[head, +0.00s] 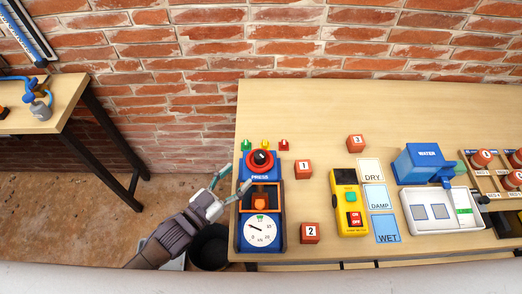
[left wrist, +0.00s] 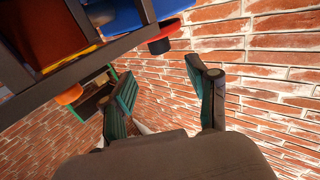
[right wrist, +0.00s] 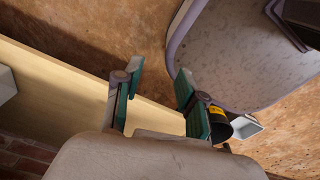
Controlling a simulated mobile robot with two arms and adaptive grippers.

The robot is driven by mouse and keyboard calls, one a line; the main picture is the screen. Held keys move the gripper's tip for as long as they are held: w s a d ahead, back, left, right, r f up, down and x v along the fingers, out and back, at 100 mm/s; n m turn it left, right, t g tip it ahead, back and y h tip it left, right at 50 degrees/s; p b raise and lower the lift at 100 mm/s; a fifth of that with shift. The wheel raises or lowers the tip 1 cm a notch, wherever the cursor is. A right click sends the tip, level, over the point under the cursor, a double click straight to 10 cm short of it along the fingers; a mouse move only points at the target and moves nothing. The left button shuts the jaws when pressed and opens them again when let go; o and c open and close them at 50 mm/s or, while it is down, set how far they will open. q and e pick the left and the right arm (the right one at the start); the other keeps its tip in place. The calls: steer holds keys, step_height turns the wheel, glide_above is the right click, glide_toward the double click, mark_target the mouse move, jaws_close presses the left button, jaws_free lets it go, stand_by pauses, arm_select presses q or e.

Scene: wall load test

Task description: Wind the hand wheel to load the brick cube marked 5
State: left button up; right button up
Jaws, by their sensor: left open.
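The blue press (head: 239,215) stands at the table's left end, with a red hand wheel (head: 260,161) on top and a white dial (head: 262,231) at the front. An orange-brown block (head: 260,198) sits in its frame; I cannot read a mark on it. No 5 is readable on any cube. My left gripper (head: 222,194) is open and empty, just left of the press and apart from the wheel. In the left wrist view a red and black round part (left wrist: 163,40), probably the wheel, is above the fingers. My right gripper (right wrist: 157,84) is open and empty, outside the head view.
Cubes marked 1 (head: 303,169), 2 (head: 310,233) and 3 (head: 355,142) stand right of the press. Beyond are a yellow meter (head: 345,202), DRY, DAMP and WET cards (head: 381,198), a WATER box (head: 425,163) and racked cubes (head: 481,158). A dark bin (head: 210,246) stands below left.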

mark_target(256, 158)
arm_select(q)
steer(key=p+x, duration=0.1)
steer(key=x, duration=0.7)
steer(key=shift+w+d, duration=0.2)
steer(key=shift+w, duration=0.1)
steer(key=shift+w+d, duration=0.45)
steer(key=shift+w, duration=0.1)
arm_select(e)
steer(key=shift+s+a+r, duration=0.3)
steer(key=shift+a+r, duration=0.55)
steer(key=shift+r, duration=0.05)
steer(key=shift+d, duration=0.2)
arm_select(q)
steer(key=c, duration=0.3)
jaws_close()
arm_select(e)
steer(key=shift+d, duration=0.2)
steer(key=shift+f, duration=0.1)
